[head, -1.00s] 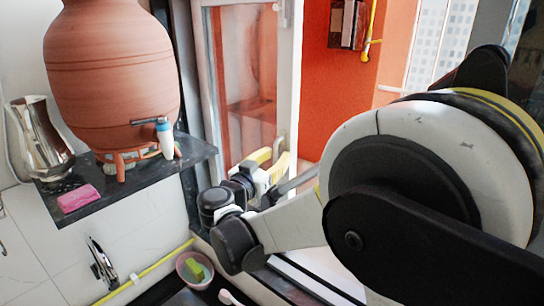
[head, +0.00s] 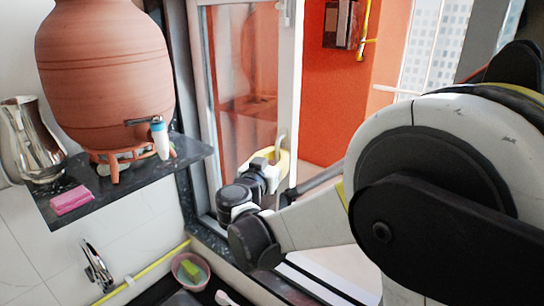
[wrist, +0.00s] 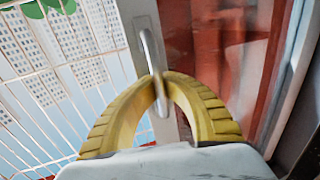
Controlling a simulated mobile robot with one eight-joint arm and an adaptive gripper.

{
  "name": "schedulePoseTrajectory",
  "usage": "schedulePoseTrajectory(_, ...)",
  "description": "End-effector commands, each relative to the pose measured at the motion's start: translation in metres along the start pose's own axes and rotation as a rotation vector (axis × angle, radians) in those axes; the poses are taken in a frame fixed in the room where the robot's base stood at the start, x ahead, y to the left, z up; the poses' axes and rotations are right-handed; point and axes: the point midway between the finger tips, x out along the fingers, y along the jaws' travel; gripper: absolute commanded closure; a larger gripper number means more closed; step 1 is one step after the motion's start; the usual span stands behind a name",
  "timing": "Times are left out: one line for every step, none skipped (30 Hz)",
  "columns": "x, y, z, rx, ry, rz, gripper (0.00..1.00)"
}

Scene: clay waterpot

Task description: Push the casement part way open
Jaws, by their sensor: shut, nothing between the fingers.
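The casement (head: 291,85) is a glazed sash in a pale frame, standing ajar, with the orange-walled outside visible past its free edge. Its metal handle (head: 281,145) is on the free-side upright; in the wrist view the handle (wrist: 148,48) runs down to the fingertips. My gripper (head: 284,155) is at the lower part of the handle. In the wrist view its yellow fingers (wrist: 161,79) arch together with their tips meeting at the handle, holding nothing. I cannot tell whether they touch the handle or the frame.
On the left, a black shelf (head: 97,198) bears a clay pot (head: 103,75), a steel jug (head: 33,140), a pink sponge (head: 71,200) and a small white-and-blue bottle (head: 160,138). Below are a tap (head: 97,265) and a bowl (head: 189,269). A barred grille (wrist: 60,80) stands outside.

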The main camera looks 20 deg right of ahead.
Motion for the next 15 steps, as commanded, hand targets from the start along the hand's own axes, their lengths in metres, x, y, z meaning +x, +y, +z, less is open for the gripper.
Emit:
schedulePoseTrajectory(0.008,0.011,0.001,0.0,0.0,-0.006,1.0)
schedulePoseTrajectory(0.013,0.014,0.001,0.0,0.0,-0.019,1.0)
schedulePoseTrajectory(0.02,0.019,0.002,0.0,0.0,-0.039,1.0)
schedulePoseTrajectory(0.027,0.023,0.002,0.0,0.0,-0.057,1.0)
schedulePoseTrajectory(0.034,0.027,0.002,0.0,0.0,-0.076,1.0)
schedulePoseTrajectory(0.044,0.032,0.002,0.0,0.0,-0.104,1.0)
schedulePoseTrajectory(0.052,0.036,0.002,0.0,0.0,-0.125,1.0)
schedulePoseTrajectory(0.06,0.039,0.002,0.0,0.0,-0.144,1.0)
schedulePoseTrajectory(0.07,0.041,0.003,0.0,0.0,-0.141,1.0)
schedulePoseTrajectory(0.078,0.043,0.002,0.001,0.0,-0.14,1.0)
schedulePoseTrajectory(0.086,0.046,0.003,0.001,0.0,-0.139,1.0)
schedulePoseTrajectory(0.096,0.049,0.003,0.001,0.0,-0.139,1.0)
schedulePoseTrajectory(0.104,0.051,0.002,0.001,0.0,-0.139,1.0)
schedulePoseTrajectory(0.111,0.053,0.002,0.0,0.0,-0.14,1.0)
schedulePoseTrajectory(0.121,0.055,0.002,0.0,0.0,-0.139,1.0)
